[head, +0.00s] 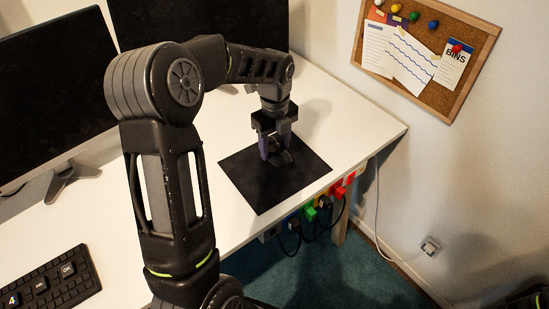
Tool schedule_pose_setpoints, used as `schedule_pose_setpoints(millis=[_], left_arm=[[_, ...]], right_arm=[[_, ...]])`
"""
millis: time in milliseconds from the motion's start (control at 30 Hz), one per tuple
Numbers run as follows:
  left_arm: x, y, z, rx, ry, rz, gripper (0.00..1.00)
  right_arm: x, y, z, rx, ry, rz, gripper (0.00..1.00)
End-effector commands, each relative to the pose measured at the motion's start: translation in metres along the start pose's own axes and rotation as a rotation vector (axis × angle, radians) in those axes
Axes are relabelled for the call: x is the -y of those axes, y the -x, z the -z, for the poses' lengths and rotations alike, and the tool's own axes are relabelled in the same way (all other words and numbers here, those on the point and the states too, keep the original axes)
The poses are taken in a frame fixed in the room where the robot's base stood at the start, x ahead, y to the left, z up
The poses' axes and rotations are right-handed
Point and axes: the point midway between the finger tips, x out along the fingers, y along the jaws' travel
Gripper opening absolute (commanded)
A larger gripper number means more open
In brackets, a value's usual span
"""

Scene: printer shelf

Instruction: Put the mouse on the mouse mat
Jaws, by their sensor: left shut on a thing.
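The black mouse mat (265,193) lies flat on the white desk, near its right end. My left gripper (276,155) is over the far part of the mat, pointing down. It is shut on the mouse (284,158), a small dark shape between its fingers. The mouse is low over the mat; I cannot tell whether it touches it. The fingers hide part of the mouse, and it is hard to make out against the black mat.
Two dark monitors (52,85) stand at the back left of the desk (120,222). A black keyboard (48,280) lies at the front left. Coloured plugs and cables (318,212) hang under the desk's front edge. A cork board (425,50) hangs on the right wall.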

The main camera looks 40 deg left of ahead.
Motion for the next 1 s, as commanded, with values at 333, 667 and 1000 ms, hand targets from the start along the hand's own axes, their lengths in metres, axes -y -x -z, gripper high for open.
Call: schedule_pose_setpoints(millis=[333,667,1000], left_arm=[[0.0,-0.011,-0.001,0.001,0.001,0.001,0.08],[0.0,-0.043,0.0,-0.001,-0.001,-0.002,0.08],[0.0,-0.049,-0.001,0.001,0.0,0.001,0.08]], right_arm=[[0.0,0.0,0.0,0.0,0.0,0.0,0.36],[0.001,0.002,0.0,0.0,0.0,0.0,0.36],[0.001,0.001,0.0,0.0,0.0,0.0,0.36]])
